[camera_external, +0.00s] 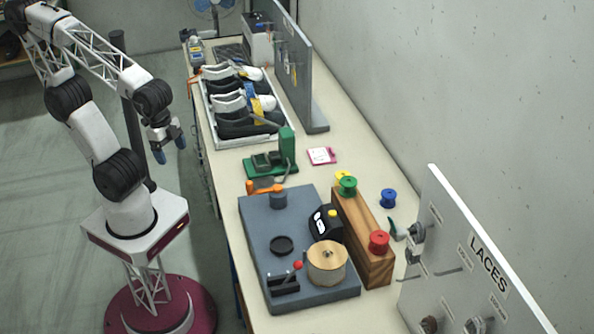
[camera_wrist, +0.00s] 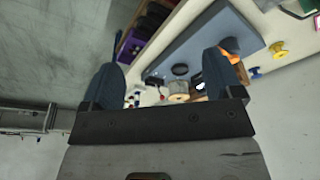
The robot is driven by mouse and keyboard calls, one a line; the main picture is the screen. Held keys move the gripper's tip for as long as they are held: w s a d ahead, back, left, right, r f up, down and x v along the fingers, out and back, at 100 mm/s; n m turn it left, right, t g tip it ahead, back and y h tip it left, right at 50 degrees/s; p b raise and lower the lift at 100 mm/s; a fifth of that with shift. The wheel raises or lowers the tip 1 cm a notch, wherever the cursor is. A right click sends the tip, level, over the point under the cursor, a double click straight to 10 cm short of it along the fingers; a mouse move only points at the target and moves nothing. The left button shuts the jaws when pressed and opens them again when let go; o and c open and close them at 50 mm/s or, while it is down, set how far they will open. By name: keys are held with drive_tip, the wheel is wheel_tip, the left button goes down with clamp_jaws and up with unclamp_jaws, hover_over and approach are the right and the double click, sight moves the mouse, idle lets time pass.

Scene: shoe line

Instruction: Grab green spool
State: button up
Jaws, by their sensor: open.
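The green spool (camera_external: 348,186) sits on the far end of a wooden block (camera_external: 362,238) on the bench, to the right of the blue-grey board. I cannot make it out in the wrist view. My gripper (camera_external: 169,151) hangs in the air left of the bench, well away from the spool. Its two blue fingers are apart, with nothing held between them; they also show in the wrist view (camera_wrist: 161,75).
A yellow spool (camera_external: 342,176) is close behind the green one. A red spool (camera_external: 379,241) is on the block's near end; a blue spool (camera_external: 388,198) stands to its right. The blue-grey board (camera_external: 258,226) carries fixtures. A LACES panel (camera_external: 462,255) stands at the near right.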

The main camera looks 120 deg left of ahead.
drive_tip(key=shift+o, duration=0.5)
drive_tip(key=w+a+r+n, duration=0.2)
drive_tip(key=w, duration=0.5)
drive_tip(key=w+a+r+n, duration=0.2)
drive_tip(key=w, duration=0.5)
drive_tip(key=n+g, duration=0.3)
drive_tip(key=n, duration=0.9)
hover_over(348, 181)
drive_tip(key=f, duration=0.9)
drive_tip(key=shift+s+d+f, duration=0.15)
drive_tip(key=shift+d+f, duration=0.15)
drive_tip(key=shift+w+a+f, duration=0.15)
drive_tip(key=shift+w+a, duration=0.05)
drive_tip(key=shift+a, duration=0.05)
drive_tip(key=shift+f, duration=0.1)
